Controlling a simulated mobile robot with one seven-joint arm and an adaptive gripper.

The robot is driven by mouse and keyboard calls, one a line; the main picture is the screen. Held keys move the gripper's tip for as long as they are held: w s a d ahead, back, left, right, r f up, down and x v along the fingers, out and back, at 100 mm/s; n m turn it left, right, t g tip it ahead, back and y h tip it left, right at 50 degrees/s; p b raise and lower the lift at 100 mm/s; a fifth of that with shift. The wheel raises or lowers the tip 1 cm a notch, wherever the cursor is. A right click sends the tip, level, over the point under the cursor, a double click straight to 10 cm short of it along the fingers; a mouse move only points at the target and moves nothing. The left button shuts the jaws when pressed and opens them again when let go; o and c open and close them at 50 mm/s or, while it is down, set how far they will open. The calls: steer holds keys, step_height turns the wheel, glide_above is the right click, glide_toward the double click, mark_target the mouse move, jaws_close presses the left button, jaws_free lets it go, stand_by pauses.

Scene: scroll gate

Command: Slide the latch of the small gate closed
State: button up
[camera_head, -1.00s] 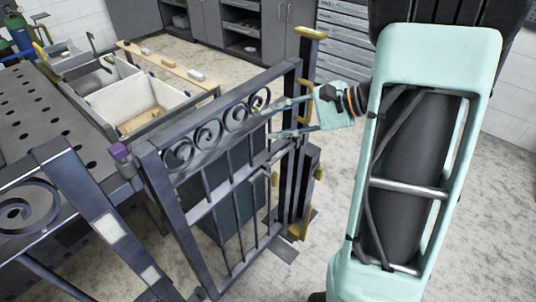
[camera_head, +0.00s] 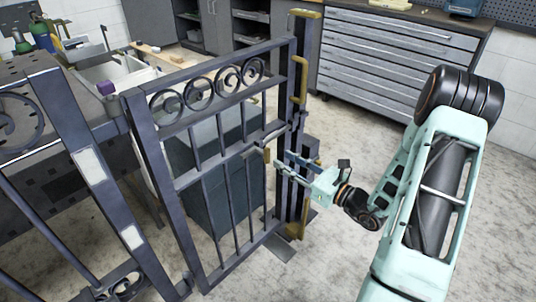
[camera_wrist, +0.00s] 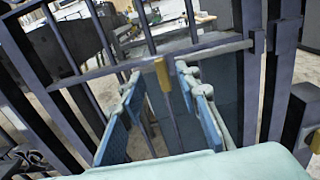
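The small dark metal gate (camera_head: 208,118) with scrollwork stands upright in the middle of the head view, its right edge by a dark post (camera_head: 303,55). The latch is a grey sliding bar (camera_head: 273,136) at mid-height near the gate's right edge, with a short gold handle (camera_head: 267,155) hanging from it. The handle also shows in the wrist view (camera_wrist: 163,75). I cannot tell whether the bar enters the post. My gripper (camera_head: 279,162) is open, its fingers pointing at the gate. In the wrist view, the blue fingers (camera_wrist: 161,88) lie either side of the handle, with clear gaps.
Another dark fence panel (camera_head: 92,165) stands at the left. A drawer cabinet (camera_head: 395,58) stands at the back right. The floor (camera_head: 330,255) before the post is clear.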

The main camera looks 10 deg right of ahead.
mark_target(269, 151)
steer(key=b+x, duration=0.1)
steer(key=x, duration=0.7)
steer(key=shift+w+a+b, duration=0.1)
steer(key=shift+w+b, duration=0.05)
steer(key=shift+b, duration=0.15)
jaws_close()
